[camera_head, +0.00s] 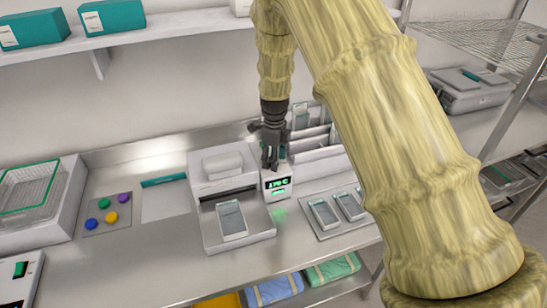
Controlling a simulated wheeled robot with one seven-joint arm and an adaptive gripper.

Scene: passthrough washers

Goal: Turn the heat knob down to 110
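A small white box (271,193) with a lit green display (278,184) stands at the right side of a grey and white sealer-like machine (215,205). The display shows a three-digit number and a C; it looks like 170, but the middle digit is hard to read. My gripper (271,162) points down right over the top of this box. Its dark fingers are at the box's top, where the heat knob is likely hidden behind them. I cannot tell whether the fingers touch or close on a knob.
A pouch (231,219) lies on the machine's front plate. A tray with pouches (335,213) is to the right, with upright white dividers (318,150) behind. Colored buttons (110,217) and a wire basket (28,188) are left. My arm covers the right middle.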

